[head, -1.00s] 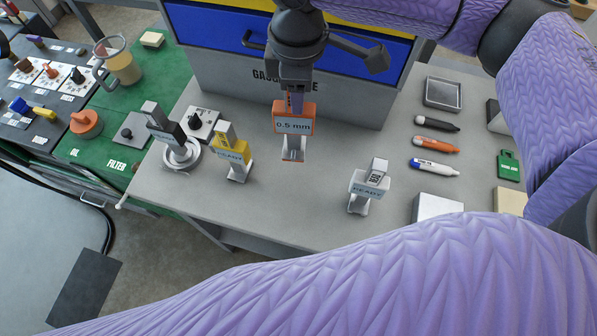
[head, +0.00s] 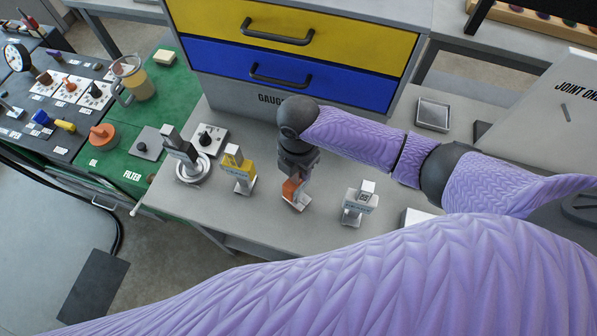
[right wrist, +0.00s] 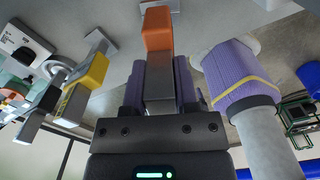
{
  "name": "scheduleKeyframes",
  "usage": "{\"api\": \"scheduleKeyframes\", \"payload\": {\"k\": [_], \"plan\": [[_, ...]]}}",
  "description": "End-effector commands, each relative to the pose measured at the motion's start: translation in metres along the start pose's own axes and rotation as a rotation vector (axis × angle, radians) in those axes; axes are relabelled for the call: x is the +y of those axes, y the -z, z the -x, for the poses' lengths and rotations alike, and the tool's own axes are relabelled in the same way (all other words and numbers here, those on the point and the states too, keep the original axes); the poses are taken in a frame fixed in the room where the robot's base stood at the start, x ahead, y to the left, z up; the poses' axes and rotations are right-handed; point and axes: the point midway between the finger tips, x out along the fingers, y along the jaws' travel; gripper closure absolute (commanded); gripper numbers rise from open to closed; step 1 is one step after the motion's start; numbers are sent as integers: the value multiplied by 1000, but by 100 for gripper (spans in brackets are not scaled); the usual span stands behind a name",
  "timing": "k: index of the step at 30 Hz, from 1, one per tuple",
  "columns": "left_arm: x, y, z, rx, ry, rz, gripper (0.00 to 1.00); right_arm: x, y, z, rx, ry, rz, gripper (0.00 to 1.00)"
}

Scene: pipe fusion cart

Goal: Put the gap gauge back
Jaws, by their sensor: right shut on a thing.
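My right gripper (head: 294,174) points down over the bench and is shut on the orange gap gauge (head: 291,190). In the right wrist view its fingers (right wrist: 160,88) close on a grey metal part with the orange block (right wrist: 157,28) just beyond. A pale metal foot (head: 298,204) shows under the orange block in the head view. I cannot tell whether the gauge rests on the bench. It is in line between the yellow gauge (head: 238,176) on the left and the white-grey gauge (head: 358,204) on the right. My left gripper is out of view.
A gauge cabinet (head: 290,60) with yellow and blue drawers stands behind. A dark-topped piece on a round base (head: 192,173) and a knob box (head: 208,138) are to the left. A metal tray (head: 432,114) lies to the right. Bare bench lies around the gauges.

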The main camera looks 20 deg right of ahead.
Motion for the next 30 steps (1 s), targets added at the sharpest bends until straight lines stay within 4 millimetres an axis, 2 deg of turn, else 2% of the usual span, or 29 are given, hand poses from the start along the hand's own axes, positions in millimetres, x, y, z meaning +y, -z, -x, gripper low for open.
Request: {"api": "scheduleKeyframes", "payload": {"k": [1,3,13,14,18,26,30], "plan": [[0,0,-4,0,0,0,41,0,1,-9,2,1,0,100],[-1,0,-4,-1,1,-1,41,0,1,-12,1,-1,1,100],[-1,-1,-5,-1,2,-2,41,0,0,-15,1,-1,0,100],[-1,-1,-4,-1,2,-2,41,0,0,-15,1,-1,0,59],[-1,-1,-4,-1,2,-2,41,0,0,-14,1,-1,0,30],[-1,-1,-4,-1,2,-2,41,0,0,-14,1,-1,0,28],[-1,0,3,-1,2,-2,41,1,0,5,-1,-5,0,28]]}}
